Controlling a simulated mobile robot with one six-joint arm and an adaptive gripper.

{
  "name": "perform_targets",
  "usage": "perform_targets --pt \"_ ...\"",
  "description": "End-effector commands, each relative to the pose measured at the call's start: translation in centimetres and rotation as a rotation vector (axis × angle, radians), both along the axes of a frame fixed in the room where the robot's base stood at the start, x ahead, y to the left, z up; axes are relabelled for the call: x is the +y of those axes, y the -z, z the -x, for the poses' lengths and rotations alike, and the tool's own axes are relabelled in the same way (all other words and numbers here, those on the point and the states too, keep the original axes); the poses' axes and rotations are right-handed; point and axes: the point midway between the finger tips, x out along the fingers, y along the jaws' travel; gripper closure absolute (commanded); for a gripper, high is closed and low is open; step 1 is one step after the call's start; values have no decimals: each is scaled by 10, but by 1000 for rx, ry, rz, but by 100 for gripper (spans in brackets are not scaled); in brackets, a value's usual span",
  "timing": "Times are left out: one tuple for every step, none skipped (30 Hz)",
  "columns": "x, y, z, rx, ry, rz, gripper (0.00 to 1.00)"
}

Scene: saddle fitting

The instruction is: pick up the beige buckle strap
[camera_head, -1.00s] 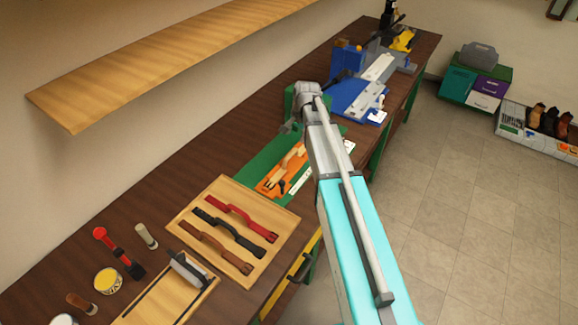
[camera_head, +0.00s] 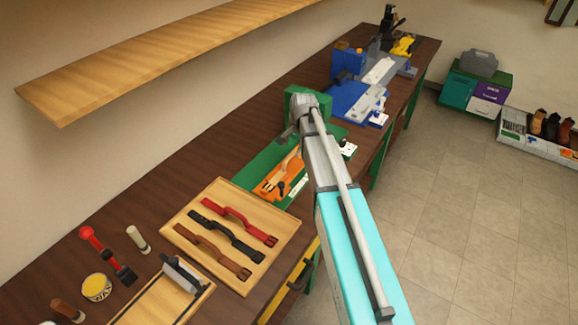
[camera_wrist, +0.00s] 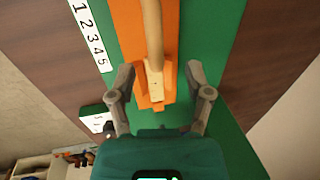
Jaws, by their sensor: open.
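The beige buckle strap (camera_wrist: 152,35) lies along an orange holder (camera_wrist: 169,60) on a green base, its pale end plate facing my gripper in the wrist view. In the head view the strap (camera_head: 289,165) shows beside my arm, on the orange holder (camera_head: 268,189). My gripper (camera_wrist: 160,76) is open and empty. Its two fingers stand on either side of the strap's near end in the wrist view, with gaps on both sides. In the head view my gripper (camera_head: 289,133) is partly hidden by the wrist.
A wooden tray (camera_head: 178,219) with red, black and brown straps lies nearer on the bench. A numbered white strip (camera_wrist: 88,30) is beside the holder. Blue fixtures (camera_head: 350,103) stand farther along. A wooden shelf (camera_head: 150,62) juts from the wall above.

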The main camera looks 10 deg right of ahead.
Motion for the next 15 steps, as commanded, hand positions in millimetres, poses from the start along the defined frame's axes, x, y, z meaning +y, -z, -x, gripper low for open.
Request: perform_targets --pt "0 0 0 0 0 0 35" --pt "0 0 0 0 0 0 35" --pt "0 0 0 0 0 0 35" --pt "0 0 0 0 0 0 35" --pt "0 0 0 0 0 0 35" --pt "0 0 0 0 -1 0 35" --pt "0 0 0 0 -1 0 35" --pt "0 1 0 0 -1 0 35" --pt "0 2 0 0 -1 0 35" --pt "0 3 0 0 -1 0 35" --pt "0 5 0 0 -1 0 35" --pt "1 7 0 0 -1 0 35" --pt "1 8 0 0 -1 0 35" --pt "1 10 0 0 -1 0 35" --pt "1 13 0 0 -1 0 35"
